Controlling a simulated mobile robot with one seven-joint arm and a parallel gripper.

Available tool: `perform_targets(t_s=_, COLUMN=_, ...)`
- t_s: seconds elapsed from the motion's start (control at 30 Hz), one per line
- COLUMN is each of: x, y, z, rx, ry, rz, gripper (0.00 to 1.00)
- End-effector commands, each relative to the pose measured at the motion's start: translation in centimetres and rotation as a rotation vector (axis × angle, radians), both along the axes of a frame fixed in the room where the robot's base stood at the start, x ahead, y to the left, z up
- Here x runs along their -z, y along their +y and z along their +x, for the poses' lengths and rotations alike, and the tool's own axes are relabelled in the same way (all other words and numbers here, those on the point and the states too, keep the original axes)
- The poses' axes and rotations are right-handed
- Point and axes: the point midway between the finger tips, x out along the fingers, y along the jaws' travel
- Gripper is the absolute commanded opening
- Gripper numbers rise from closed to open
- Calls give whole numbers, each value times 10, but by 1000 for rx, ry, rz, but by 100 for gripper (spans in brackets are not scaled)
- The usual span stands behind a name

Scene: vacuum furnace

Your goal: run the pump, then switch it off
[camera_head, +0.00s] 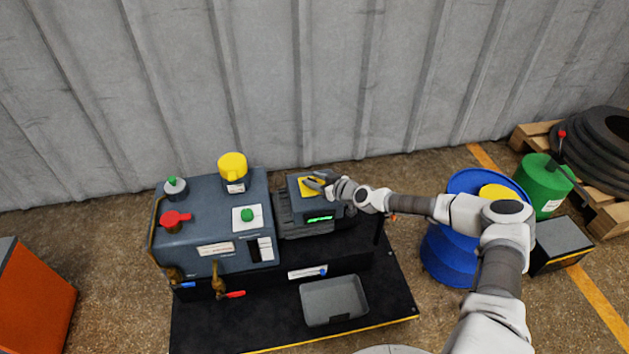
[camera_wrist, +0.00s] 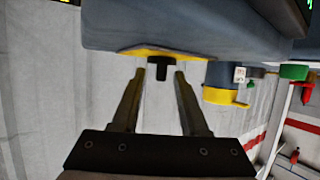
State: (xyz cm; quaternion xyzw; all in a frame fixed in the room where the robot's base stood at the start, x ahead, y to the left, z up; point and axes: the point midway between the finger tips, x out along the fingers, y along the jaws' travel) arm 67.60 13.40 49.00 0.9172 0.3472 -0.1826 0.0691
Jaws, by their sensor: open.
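The pump (camera_head: 205,225) is a dark blue-grey machine standing on a black base. A grey box on its motor side (camera_head: 297,215) carries a yellow switch plate (camera_head: 307,183). In the wrist view the yellow plate (camera_wrist: 150,53) shows a black knob (camera_wrist: 162,71). My gripper (camera_head: 318,184) is over the yellow plate in the head view and hides part of it, knob included. In the wrist view my gripper (camera_wrist: 161,73) is open, with one fingertip on each side of the knob. Whether the fingers touch the knob cannot be told. A green display (camera_head: 320,218) is lit on the box.
A grey tray (camera_head: 334,300) lies in front. A blue drum (camera_head: 447,252) stands close below my arm. A corrugated wall (camera_head: 300,80) is behind.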

Motion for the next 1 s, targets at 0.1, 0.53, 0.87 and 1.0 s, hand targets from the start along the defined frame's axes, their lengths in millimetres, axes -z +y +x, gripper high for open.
perform_targets(t_s=0.1, x=0, y=0, z=0, rx=0, ry=0, rz=0, gripper=44)
perform_targets(t_s=0.53, x=0, y=0, z=0, rx=0, ry=0, rz=0, gripper=0)
perform_targets(t_s=0.87, x=-3, y=1, z=-1, rx=22, ry=0, rz=-2, gripper=0)
perform_targets(t_s=1.0, x=-6, y=2, z=-1, rx=69, ry=1, rz=-2, gripper=0)
